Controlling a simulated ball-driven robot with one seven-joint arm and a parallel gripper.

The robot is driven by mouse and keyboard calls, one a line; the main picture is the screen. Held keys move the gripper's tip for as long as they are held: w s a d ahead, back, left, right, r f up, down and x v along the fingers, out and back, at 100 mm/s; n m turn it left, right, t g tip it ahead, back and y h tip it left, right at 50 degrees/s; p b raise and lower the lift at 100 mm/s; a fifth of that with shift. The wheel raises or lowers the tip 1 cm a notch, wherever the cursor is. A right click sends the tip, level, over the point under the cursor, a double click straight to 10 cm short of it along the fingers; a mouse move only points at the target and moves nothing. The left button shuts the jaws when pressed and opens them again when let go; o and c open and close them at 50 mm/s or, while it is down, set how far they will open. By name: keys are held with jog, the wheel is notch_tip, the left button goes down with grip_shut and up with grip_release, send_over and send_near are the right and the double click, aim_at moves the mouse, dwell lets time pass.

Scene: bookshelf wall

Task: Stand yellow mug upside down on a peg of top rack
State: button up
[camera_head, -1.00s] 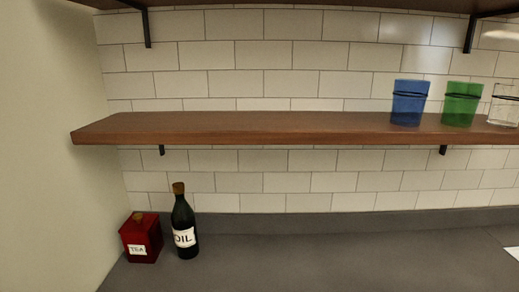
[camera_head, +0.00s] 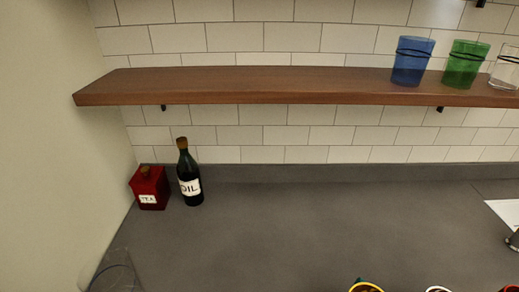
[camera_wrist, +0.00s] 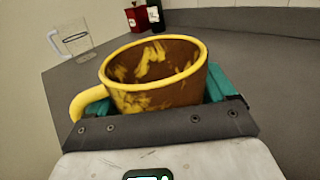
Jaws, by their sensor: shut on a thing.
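The yellow mug (camera_wrist: 150,82) fills the middle of the wrist view. It is upright or nearly so, open side up, with a brown and yellow mottled inside and its handle at the left. My gripper (camera_wrist: 165,98), with teal fingers, is shut on it. In the head view a yellow rim (camera_head: 366,287) is cut off by the bottom edge; I cannot tell whether it is this mug. My gripper does not show in the head view. No rack or peg is visible in either view.
A wooden shelf (camera_head: 230,85) holds a blue cup (camera_head: 411,62), a green cup (camera_head: 464,64) and a clear cup (camera_head: 506,68). A red tea box (camera_head: 149,188) and oil bottle (camera_head: 189,177) stand back left. A clear glass (camera_head: 115,275) stands front left. The middle counter (camera_head: 320,215) is clear.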

notch_tip(320, 180, up, 6)
jog(key=p, duration=0.6)
jog(key=shift+f, duration=0.2)
dwell(0.3)
jog(key=m, duration=3.6)
